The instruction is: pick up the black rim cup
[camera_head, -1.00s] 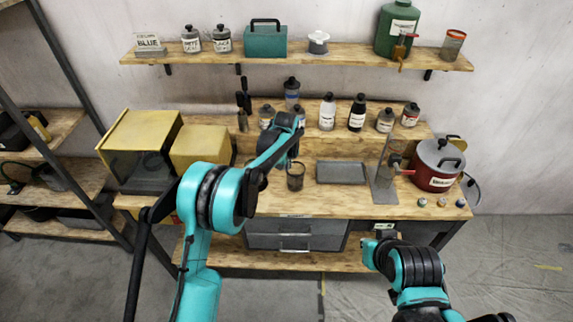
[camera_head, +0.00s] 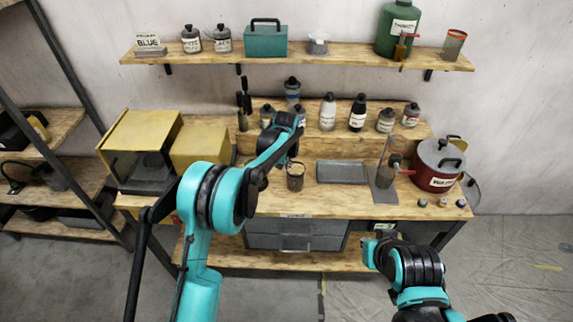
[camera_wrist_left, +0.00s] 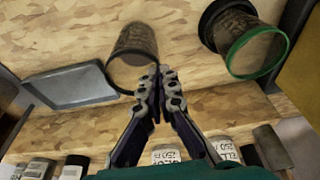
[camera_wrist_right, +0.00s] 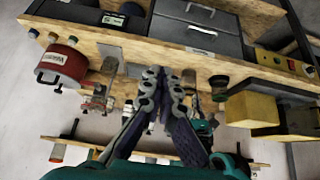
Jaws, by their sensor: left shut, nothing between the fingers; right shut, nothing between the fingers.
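The black rim cup (camera_head: 295,177) stands on the workbench, left of the grey tray (camera_head: 342,172). It is dark and see-through, and also shows in the left wrist view (camera_wrist_left: 134,45). My left gripper (camera_head: 293,160) is shut and empty just above and behind the cup in the head view. In the left wrist view its fingertips (camera_wrist_left: 160,76) overlap the cup's rim edge; contact cannot be told. A similar cup with a green rim (camera_wrist_left: 257,52) is beside it, hidden by my arm in the head view. My right gripper (camera_wrist_right: 163,78) is shut and empty, in front of the bench.
Yellow boxes (camera_head: 200,146) stand on the bench's left. A red pot (camera_head: 438,165) and small jars are at its right. Several bottles (camera_head: 327,112) line the raised back ledge. A wall shelf (camera_head: 280,57) hangs above. Bare wood lies in front of the tray.

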